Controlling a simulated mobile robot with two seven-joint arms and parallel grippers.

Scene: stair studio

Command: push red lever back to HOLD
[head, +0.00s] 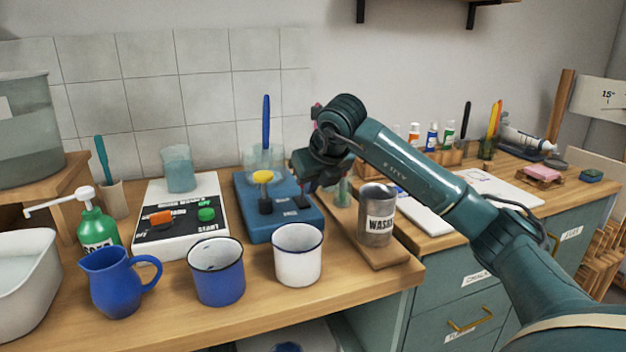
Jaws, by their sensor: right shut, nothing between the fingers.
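A blue box (258,222) stands on the bench with a yellow-topped lever (263,178) on it and small labels I cannot read. My right gripper (306,188) is shut and empty, low over the right side of this box. I cannot make out a red lever for certain; the gripper and wrist cover that part of the box. Whether the fingers touch anything there I cannot tell. My left gripper is not in view.
Left of the box, a white device (180,243) has orange and green switches. A blue mug (217,275), a white mug (297,258) and a blue jug (112,284) stand in front. A WASH tin (376,205) stands to the right under my arm.

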